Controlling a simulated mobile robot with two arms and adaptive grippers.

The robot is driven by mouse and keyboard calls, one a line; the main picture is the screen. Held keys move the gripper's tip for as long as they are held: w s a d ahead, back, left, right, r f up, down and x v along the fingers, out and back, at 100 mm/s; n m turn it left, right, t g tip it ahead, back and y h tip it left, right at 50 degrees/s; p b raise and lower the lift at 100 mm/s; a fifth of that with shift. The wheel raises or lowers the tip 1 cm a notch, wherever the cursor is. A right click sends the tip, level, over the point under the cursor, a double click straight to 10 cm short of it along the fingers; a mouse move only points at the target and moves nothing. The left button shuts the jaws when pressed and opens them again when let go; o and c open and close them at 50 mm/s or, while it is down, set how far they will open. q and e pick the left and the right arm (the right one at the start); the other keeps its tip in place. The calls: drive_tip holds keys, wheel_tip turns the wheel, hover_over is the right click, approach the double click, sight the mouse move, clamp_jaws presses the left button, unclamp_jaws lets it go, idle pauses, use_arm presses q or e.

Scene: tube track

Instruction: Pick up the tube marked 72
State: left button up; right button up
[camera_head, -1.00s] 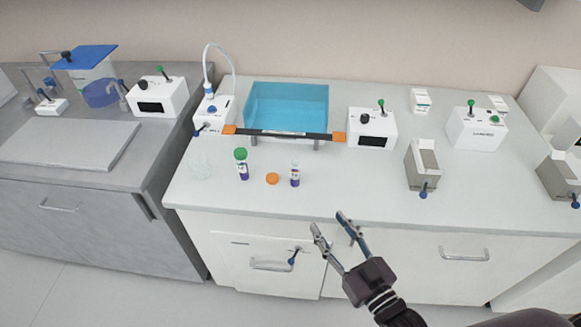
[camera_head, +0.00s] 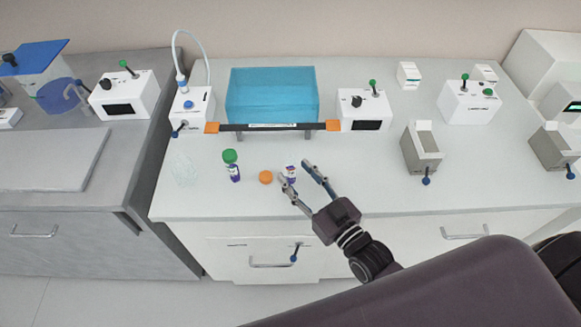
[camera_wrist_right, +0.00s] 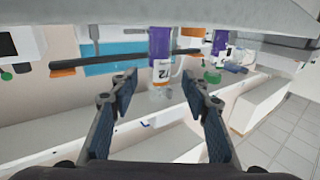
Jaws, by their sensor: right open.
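In the head view this small uncapped tube (camera_head: 291,173) stands on the white counter. My right gripper (camera_head: 296,172) is open, its fingertips close by the tube on either side. In the wrist view the tube shows between and just beyond the open fingers (camera_wrist_right: 160,84); I see no contact. My left gripper is not in view.
A glass beaker (camera_head: 184,170) is farther left. Behind is a blue water bath (camera_head: 271,96) with an orange-ended bar (camera_head: 272,127) across its front.

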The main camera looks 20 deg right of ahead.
sight(295, 170)
drive_tip(key=shift+x, duration=1.75)
drive_tip(key=shift+d+r, duration=0.15)
drive_tip(key=c, duration=0.7)
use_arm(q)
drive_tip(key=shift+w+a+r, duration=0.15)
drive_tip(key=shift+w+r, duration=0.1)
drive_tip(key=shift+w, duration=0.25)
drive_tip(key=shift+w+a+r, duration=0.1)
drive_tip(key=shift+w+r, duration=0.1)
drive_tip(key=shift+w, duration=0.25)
use_arm(e)
clamp_jaws()
